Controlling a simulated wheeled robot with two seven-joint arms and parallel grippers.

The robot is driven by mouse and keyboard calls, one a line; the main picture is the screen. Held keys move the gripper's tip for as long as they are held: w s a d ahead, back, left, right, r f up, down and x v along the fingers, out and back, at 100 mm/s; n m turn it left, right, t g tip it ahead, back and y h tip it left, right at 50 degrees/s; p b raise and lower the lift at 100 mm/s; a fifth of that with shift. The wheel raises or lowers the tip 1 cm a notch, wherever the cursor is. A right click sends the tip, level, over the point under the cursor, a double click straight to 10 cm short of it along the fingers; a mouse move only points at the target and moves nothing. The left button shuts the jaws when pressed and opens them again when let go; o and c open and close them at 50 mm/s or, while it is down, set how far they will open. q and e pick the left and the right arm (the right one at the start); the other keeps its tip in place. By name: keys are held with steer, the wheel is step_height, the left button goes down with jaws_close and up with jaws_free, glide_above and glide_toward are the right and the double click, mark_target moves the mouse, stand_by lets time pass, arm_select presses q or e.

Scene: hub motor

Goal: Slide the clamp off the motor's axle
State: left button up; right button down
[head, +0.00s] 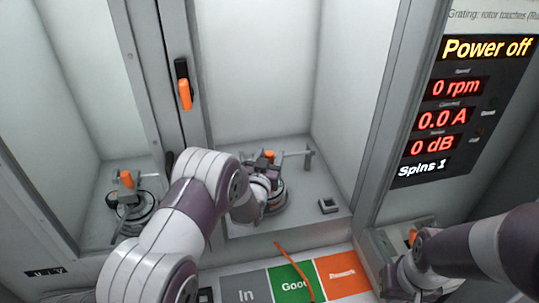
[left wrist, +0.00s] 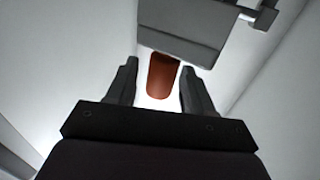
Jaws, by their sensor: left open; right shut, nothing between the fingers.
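The motor (head: 279,197), a dark round hub with an orange-red band, stands in the middle bay, partly hidden by my left arm. A clamp with an orange handle (head: 268,155) is at its top, beside a grey bar (head: 293,154). My left gripper (left wrist: 159,68) is open; in the left wrist view an orange-brown handle (left wrist: 162,76) shows between its fingers, with visible gaps on both sides. A grey block (left wrist: 185,30) is just beyond. The axle is not clearly seen. My right arm reaches to the right bay; its gripper (head: 394,278) is shut, its fingers hard to make out.
A similar unit with an orange part (head: 126,179) sits in the left bay. An orange door handle (head: 184,92) is on the frame. Marked areas In, Good (head: 291,283) and Rework (head: 342,273) lie in front, crossed by an orange strip. The panel (head: 460,110) reads Power off, 0 rpm.

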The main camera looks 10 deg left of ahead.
arm_select(q)
steer(key=shift+w+f, duration=0.1)
steer(key=shift+c, duration=0.3)
jaws_close()
steer(key=shift+w+d+f, duration=0.1)
steer(key=shift+d, duration=0.1)
steer(key=w+d+b, duration=0.4)
steer(key=d+b, duration=0.2)
steer(key=d, duration=0.4)
steer(key=shift+d+r, duration=0.15)
steer(key=shift+r, duration=0.1)
steer(key=shift+w, duration=0.1)
steer(key=shift+c, duration=0.6)
jaws_free()
steer(key=shift+d, duration=0.1)
steer(key=shift+o, duration=0.9)
steer(key=shift+d, duration=0.15)
